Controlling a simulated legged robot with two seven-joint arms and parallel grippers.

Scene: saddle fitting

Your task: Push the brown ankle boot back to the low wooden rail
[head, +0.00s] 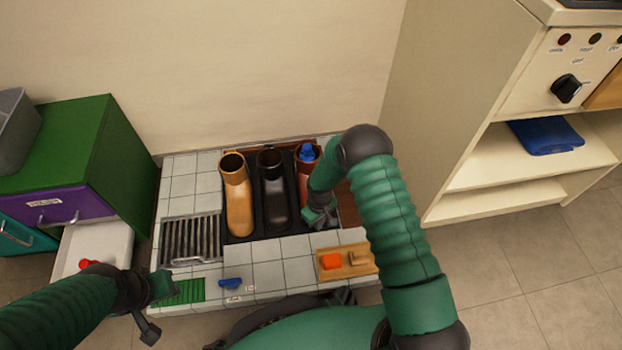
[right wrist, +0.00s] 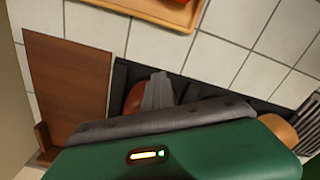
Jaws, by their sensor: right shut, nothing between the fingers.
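The brown ankle boot (head: 304,172) stands at the right end of the dark mat, with a blue piece (head: 307,152) in its opening. My right gripper (head: 320,216) is shut and empty, low at the boot's near, toe end. In the right wrist view a reddish-brown part of the boot (right wrist: 134,98) shows beside the grey fingers (right wrist: 157,92); I cannot tell if they touch it. A brown board (right wrist: 66,85) lies beside the mat, with a low wooden rail (right wrist: 43,138) at its far end. My left gripper (head: 160,292) hangs at the front left, its jaws unclear.
A tan boot (head: 238,200) and a black boot (head: 273,190) stand left of the brown one on the mat (head: 245,239). A grey grate (head: 190,240), a blue piece (head: 231,282) and a wooden tray (head: 358,262) with an orange block lie around. A cream cabinet (head: 455,110) stands right.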

